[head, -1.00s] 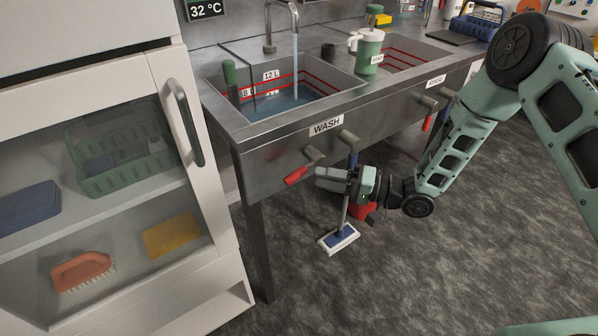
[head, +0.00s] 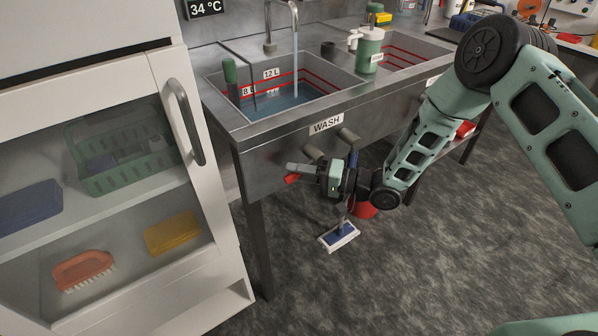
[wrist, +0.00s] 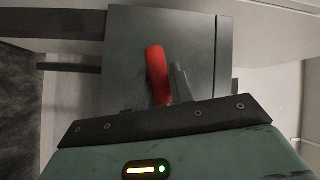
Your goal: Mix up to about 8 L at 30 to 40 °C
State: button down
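The wash basin (head: 345,88) holds shallow blue water (head: 285,98), and a stream runs into it from the tap (head: 296,20). The water surface looks below the red lines beside the 8 L (head: 248,91) and 12 L (head: 271,73) labels. The temperature display (head: 205,8) reads 34 °C. My gripper (head: 300,169) is at the red-handled lever (head: 291,179) under the WASH label (head: 326,124). In the wrist view the red handle (wrist: 157,72) lies between my gripper's fingers (wrist: 158,85). I cannot tell whether they clamp it.
A green dispenser with a white handle (head: 369,50) stands between the basins. A green-topped rod (head: 229,72) stands at the basin's left corner. A white glass-front cabinet (head: 215,215) is close at left.

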jog(key=shift+f, duration=0.1)
jog(key=w+d+f+n+t+h+b, duration=0.2)
jog(key=w+d+f+n+h, duration=0.1)
jog(key=n+h, duration=0.6)
jog(key=shift+w+d+f+h, duration=0.2)
jog(key=shift+d+f+h, duration=0.2)
jog(key=shift+d+f, duration=0.45)
dwell(0.3)
jog(key=shift+d+r, duration=0.15)
jog(key=shift+d, duration=0.05)
jog(key=c, duration=1.3)
grip_release()
jog(key=shift+o, duration=0.5)
jog(key=shift+r, duration=0.1)
jog(key=v, duration=1.7)
jog(key=shift+s, duration=0.25)
